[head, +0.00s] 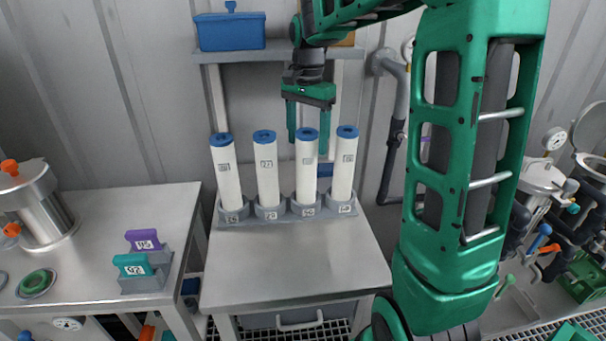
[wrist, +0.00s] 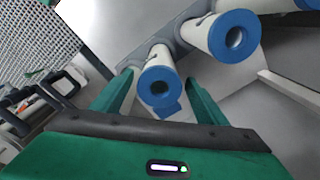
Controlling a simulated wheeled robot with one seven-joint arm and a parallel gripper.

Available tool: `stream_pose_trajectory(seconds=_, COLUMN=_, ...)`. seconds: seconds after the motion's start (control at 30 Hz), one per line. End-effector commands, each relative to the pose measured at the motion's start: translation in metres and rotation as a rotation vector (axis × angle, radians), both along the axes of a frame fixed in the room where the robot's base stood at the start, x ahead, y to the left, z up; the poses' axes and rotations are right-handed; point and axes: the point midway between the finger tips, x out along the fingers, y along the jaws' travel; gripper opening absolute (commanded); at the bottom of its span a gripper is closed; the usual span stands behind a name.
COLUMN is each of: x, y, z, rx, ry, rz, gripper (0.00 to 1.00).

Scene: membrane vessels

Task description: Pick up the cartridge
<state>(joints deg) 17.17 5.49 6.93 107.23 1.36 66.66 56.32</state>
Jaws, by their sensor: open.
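Four white cartridges with blue caps stand upright in a grey holder (head: 288,210) on the bench. My gripper (head: 308,147) is open and points down at the row. In the head view its fingers show on either side of the third cartridge from the left (head: 307,160). In the wrist view one blue-capped cartridge (wrist: 158,87) lies between the spread fingers (wrist: 160,85), with visible room at its sides. Contact does not show. The second cartridge (head: 267,170), leftmost cartridge (head: 226,175) and rightmost cartridge (head: 344,170) stand beside it. Cap labels are too small to read surely.
A shelf (head: 270,55) with a blue bin (head: 231,31) is above the row. A grey pipe (head: 398,110) stands to the right. The left bench carries purple (head: 143,240) and teal (head: 133,264) handled blocks and a steel vessel (head: 40,210). The middle bench's front is clear.

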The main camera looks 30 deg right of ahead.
Motion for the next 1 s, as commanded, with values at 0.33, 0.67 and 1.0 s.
stream_pose_trajectory(seconds=0.33, x=-0.001, y=0.002, z=-0.036, rx=0.001, ry=0.003, rz=0.0, gripper=0.67)
stream_pose_trajectory(seconds=0.67, x=-0.001, y=0.002, z=-0.055, rx=-0.001, ry=-0.001, rz=0.0, gripper=0.67)
stream_pose_trajectory(seconds=1.0, x=0.0, y=0.002, z=-0.055, rx=-0.001, ry=-0.001, rz=0.001, gripper=0.15)
